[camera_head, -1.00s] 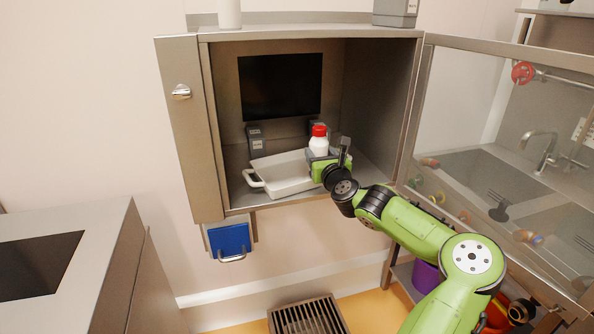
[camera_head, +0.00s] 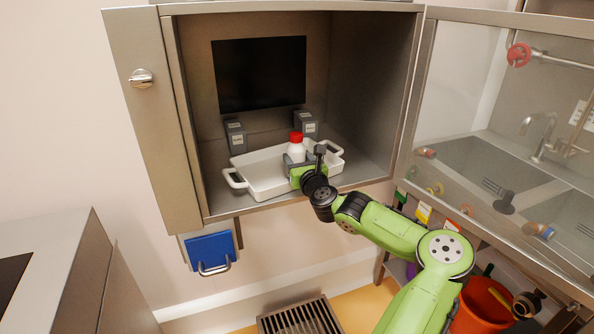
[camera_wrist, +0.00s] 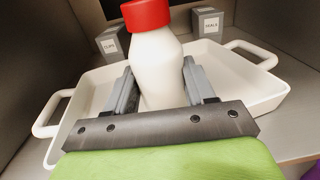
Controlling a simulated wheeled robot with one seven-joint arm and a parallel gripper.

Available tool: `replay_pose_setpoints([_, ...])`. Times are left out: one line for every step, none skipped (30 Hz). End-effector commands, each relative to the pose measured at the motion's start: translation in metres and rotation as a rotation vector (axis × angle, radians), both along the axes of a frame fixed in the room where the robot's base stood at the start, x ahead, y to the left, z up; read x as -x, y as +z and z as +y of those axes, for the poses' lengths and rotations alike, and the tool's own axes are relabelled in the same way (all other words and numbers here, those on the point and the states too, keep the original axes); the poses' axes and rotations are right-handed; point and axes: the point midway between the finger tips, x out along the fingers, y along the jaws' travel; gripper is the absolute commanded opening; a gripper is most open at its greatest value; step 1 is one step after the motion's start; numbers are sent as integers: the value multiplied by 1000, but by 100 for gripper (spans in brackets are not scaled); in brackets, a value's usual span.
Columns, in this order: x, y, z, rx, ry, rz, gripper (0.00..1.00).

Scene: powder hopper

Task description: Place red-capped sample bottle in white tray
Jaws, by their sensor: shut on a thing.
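The white sample bottle with a red cap (camera_head: 296,148) is upright between the fingers of my gripper (camera_head: 297,161). The wrist view shows the bottle (camera_wrist: 157,65) close up, with a grey finger on each side; the gripper (camera_wrist: 160,85) is shut on it. The white tray (camera_head: 258,188) lies on the cabinet floor, with a loop handle at each end. The bottle appears over the tray's interior in both views. In the wrist view the tray (camera_wrist: 262,92) spreads out on both sides behind the bottle. The bottle's base is hidden by my gripper, so contact with the tray floor cannot be told.
Two grey labelled blocks (camera_head: 235,136) (camera_head: 306,124) stand behind the tray. A blue holder (camera_head: 210,250) hangs below. My arm enters from the lower right.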

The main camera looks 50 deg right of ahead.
Motion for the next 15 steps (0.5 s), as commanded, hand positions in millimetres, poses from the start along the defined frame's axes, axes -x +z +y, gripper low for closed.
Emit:
replay_pose_setpoints([0,-14,0,-3,0,-2,16])
replay_pose_setpoints([0,-16,0,-3,0,-2,16])
replay_pose_setpoints([0,-16,0,-1,0,-1,16])
replay_pose_setpoints([0,-15,0,0,-1,0,16])
replay_pose_setpoints([0,-14,0,0,-1,0,16])
replay_pose_setpoints([0,-14,0,0,-1,0,16])
replay_pose_setpoints([0,-13,0,0,-1,0,16])
replay_pose_setpoints([0,-14,0,0,-1,2,59])
replay_pose_setpoints([0,-14,0,0,-1,2,65])
replay_pose_setpoints([0,-14,0,0,-1,2,69])
replay_pose_setpoints([0,-14,0,0,0,2,74])
replay_pose_setpoints([0,-14,0,0,-1,2,80])
replay_pose_setpoints([0,-14,0,0,-1,2,80])
replay_pose_setpoints([0,-14,0,0,-1,2,80])
replay_pose_setpoints([0,-13,0,0,0,1,80])
